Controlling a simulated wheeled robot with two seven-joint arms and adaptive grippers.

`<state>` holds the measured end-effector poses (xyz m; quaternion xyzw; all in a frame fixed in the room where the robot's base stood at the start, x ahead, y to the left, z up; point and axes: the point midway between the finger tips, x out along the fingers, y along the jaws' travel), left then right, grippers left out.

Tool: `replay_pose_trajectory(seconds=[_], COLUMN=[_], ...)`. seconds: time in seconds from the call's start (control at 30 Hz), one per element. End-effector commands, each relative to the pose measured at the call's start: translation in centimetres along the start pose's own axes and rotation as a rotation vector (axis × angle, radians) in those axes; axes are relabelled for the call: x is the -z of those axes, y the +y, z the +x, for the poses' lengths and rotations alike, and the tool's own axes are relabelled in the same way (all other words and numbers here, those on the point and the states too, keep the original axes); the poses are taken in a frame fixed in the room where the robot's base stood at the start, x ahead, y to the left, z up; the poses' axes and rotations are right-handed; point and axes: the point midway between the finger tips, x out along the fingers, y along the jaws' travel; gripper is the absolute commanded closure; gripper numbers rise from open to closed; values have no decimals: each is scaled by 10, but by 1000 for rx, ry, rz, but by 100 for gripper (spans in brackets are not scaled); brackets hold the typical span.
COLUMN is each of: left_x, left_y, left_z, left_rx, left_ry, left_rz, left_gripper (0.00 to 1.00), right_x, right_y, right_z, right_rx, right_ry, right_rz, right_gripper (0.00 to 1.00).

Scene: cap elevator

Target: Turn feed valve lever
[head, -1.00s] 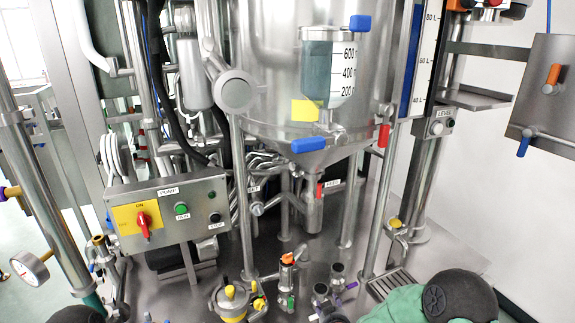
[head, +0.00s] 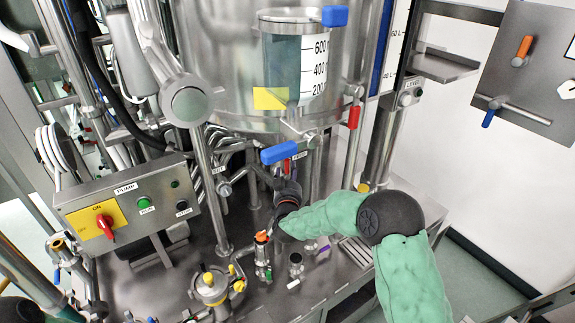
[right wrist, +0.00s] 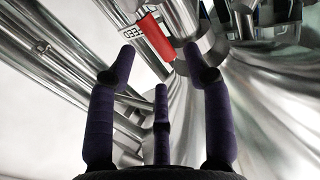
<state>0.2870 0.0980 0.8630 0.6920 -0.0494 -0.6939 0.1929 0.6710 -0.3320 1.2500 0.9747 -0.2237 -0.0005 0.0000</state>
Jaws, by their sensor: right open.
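The red feed valve lever (head: 287,166) is under the tank's cone beside a FEED label (head: 299,156); it is partly hidden by my right gripper in the head view. In the right wrist view, the red lever (right wrist: 156,38) lies at the top centre next to the FEED label (right wrist: 131,27). My right gripper (head: 280,180) has dark fingers and reaches up beneath the lever. In the wrist view its fingers (right wrist: 158,66) are spread with nothing between them, and the lever is just beyond the tips. My left gripper is out of view.
A blue-handled valve (head: 280,152) and another red handle (head: 354,117) hang near the tank (head: 225,50). Steel legs and pipes crowd the right hand. An orange-topped valve (head: 262,250) and a yellow-trimmed pot (head: 210,288) stand below. The pump box (head: 130,205) is at left.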

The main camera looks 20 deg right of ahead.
Motion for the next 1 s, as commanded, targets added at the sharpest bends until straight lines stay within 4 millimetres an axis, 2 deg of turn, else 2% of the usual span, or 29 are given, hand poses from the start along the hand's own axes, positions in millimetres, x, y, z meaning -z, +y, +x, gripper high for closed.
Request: replay_pose_trajectory(seconds=[0.1,0.3,0.67,0.73,0.87,1.0], left_x=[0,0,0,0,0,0], left_y=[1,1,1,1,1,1], left_z=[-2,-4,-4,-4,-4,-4], left_rx=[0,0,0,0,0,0], left_ry=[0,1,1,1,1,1], left_rz=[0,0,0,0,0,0], left_gripper=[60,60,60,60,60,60], right_x=[0,0,0,0,0,0], right_y=[0,0,0,0,0,0], right_z=[19,37,42,42,42,42], right_rx=[0,0,1,1,1,2], right_ry=[0,0,0,0,0,0], right_rz=[-1,0,0,0,0,0], right_gripper=[49,49,49,63,100,100])
